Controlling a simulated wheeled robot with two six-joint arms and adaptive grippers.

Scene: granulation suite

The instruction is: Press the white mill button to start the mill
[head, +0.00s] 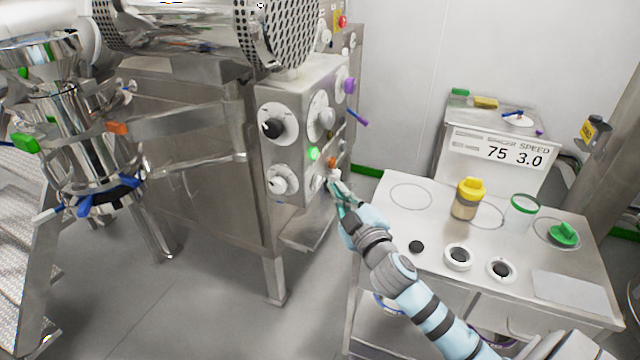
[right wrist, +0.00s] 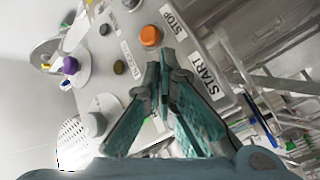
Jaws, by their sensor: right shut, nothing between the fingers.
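My right gripper (head: 338,186) is shut and empty, with its fingertips at the front of the steel machine's control panel. In the right wrist view its fingertips (right wrist: 160,78) meet between the orange button (right wrist: 150,36) and the START label (right wrist: 207,78). A small white patch (head: 335,174) shows right at the fingertips, below the orange button (head: 332,161); it looks like the white button. In the wrist view the fingers hide the white button. I cannot tell whether the fingertips touch it. My left gripper is not in view.
The panel also carries a green button (head: 313,153), a black knob (head: 273,128) and a purple knob (head: 349,86). A STOP label (right wrist: 174,21) is beside the orange button. A steel bench (head: 400,220) on the right holds a yellow-lidded jar (head: 466,202) and a green-rimmed cup (head: 522,212).

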